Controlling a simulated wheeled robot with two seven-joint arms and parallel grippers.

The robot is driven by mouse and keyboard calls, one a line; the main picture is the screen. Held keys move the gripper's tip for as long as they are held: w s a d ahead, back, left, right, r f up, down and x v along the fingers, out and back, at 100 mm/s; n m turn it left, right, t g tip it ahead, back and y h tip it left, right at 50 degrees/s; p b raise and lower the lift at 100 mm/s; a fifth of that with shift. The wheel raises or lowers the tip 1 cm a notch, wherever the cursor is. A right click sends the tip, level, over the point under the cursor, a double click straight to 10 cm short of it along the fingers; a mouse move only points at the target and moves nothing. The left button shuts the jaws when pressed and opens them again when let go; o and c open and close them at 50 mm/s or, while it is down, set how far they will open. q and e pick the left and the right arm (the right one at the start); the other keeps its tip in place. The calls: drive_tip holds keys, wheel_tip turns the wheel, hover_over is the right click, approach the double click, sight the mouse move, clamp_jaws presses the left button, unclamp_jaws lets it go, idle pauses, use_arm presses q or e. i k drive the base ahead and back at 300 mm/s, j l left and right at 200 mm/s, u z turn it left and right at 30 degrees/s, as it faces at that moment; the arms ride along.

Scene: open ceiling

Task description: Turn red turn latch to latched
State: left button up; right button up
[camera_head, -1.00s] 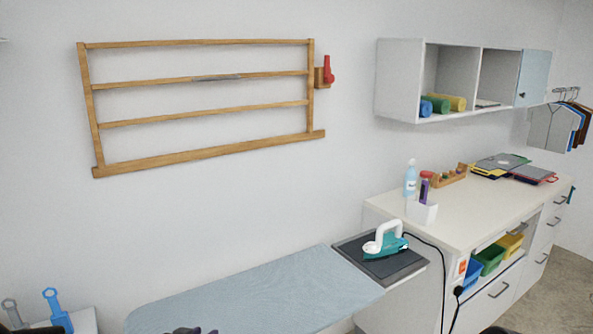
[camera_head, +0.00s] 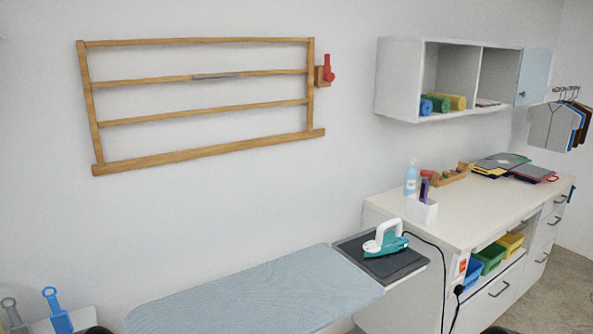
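The red turn latch (camera_head: 328,68) is on a small wooden block at the upper right side of the wooden rack (camera_head: 208,154). Its red handle points upward and stands just to the right of the rack's right post. The rack lies up against the wall. Neither of my grippers shows in the head view, and nothing touches the latch. Only small dark rounded parts, likely of my arms, show at the bottom edge.
Below the rack is a light blue ironing board (camera_head: 260,292) with a teal iron (camera_head: 385,240) on a dark pad at its right end. A white counter (camera_head: 480,208) and an open wall cabinet (camera_head: 398,82) stand to the right. The wall around the latch is clear.

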sight(329, 77)
drive_tip(key=i+l, duration=0.2)
drive_tip(key=l, duration=0.2)
drive_tip(key=i+l, duration=0.15)
drive_tip(key=l, duration=0.3)
drive_tip(key=i+l, duration=0.2)
drive_tip(key=l, duration=0.2)
drive_tip(key=i+l+z, duration=0.1)
drive_tip(key=l, duration=0.35)
drive_tip(key=i+l, duration=0.5)
drive_tip(key=l, duration=0.3)
drive_tip(key=i+l, duration=0.2)
drive_tip(key=l, duration=0.2)
drive_tip(key=i+l, duration=0.2)
drive_tip(key=l, duration=0.2)
drive_tip(key=z, duration=0.05)
